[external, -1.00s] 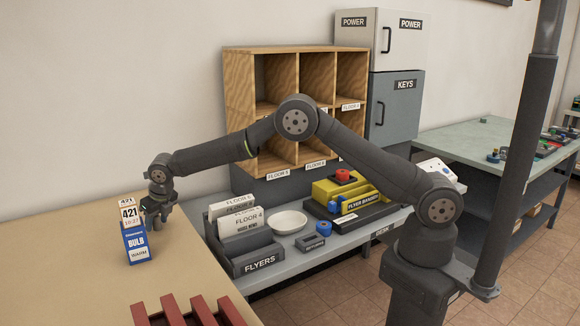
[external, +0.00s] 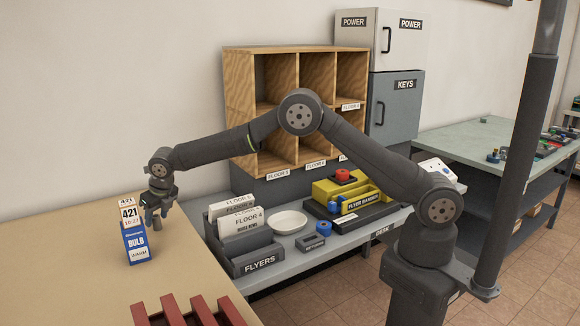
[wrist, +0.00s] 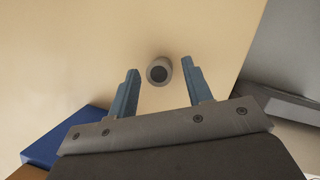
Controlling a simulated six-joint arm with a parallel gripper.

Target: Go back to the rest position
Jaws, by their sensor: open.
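A small grey round piece with a dark centre (wrist: 159,72) stands on the table between and beyond the fingertips, apart from both. In the external view that piece is hard to make out. My arm arches from its base at the right over the desk to the table.
The wooden table (external: 70,270) bears a red rack (external: 185,312) at the front. The grey desk (external: 375,228) holds the FLYERS tray (external: 259,264), a white bowl (external: 288,222) and a yellow FLYER BANDER (external: 352,195). Wooden pigeonholes (external: 240,90) and cabinets (external: 393,110) stand behind.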

